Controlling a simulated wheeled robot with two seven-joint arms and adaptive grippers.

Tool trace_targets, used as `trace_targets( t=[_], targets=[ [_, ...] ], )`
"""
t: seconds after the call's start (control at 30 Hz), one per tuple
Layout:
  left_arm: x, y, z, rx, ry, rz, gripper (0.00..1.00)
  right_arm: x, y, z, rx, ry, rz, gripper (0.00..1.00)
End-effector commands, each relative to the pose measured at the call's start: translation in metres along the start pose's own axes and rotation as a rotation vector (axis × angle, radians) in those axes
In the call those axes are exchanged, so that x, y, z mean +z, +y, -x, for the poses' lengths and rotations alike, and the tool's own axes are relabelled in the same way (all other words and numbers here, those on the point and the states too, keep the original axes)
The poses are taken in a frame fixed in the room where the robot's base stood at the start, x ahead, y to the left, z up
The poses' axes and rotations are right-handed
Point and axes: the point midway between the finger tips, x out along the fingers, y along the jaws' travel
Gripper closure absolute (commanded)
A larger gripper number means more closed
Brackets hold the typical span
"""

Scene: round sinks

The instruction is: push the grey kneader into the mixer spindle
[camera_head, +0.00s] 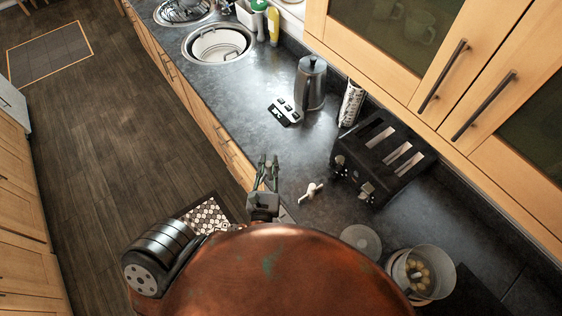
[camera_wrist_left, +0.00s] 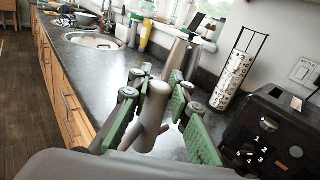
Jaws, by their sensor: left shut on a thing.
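My left gripper (camera_head: 266,170) is over the front edge of the dark worktop in the head view. In the left wrist view, its green-padded fingers (camera_wrist_left: 158,105) are shut on the grey kneader (camera_wrist_left: 153,112), a smooth grey-brown stem with short side branches, which points up and away from the wrist. The kneader is hard to make out in the head view. I cannot pick out a mixer spindle in either view. A white bowl (camera_head: 446,270) with yellow lumps stands at the lower right; I cannot tell if it belongs to the mixer. My right gripper is not in view.
A small white branched piece (camera_head: 312,191) lies on the worktop (camera_head: 240,110) right of the gripper. A black toaster (camera_head: 385,158), a steel kettle (camera_head: 312,82) and a pale disc (camera_head: 361,240) stand nearby. A round sink (camera_head: 218,44) is farther back. Wall cupboards overhang the right.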

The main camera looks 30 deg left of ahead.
Motion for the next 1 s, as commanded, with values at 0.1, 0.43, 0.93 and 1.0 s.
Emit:
trace_targets(
  t=[0.1, 0.43, 0.93, 1.0],
  targets=[
    [0.0, 0.0, -0.001, -0.001, -0.001, 0.0, 1.0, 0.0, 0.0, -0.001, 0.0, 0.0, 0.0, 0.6],
    [-0.023, -0.012, -0.038, -0.003, -0.007, 0.001, 1.0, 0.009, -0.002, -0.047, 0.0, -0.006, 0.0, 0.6],
    [-0.074, -0.034, -0.115, 0.0, 0.001, 0.001, 1.0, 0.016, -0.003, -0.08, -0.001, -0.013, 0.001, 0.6],
    [-0.082, -0.035, -0.121, 0.001, 0.001, 0.001, 1.0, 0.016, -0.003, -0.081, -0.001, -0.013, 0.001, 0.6]
  ],
)
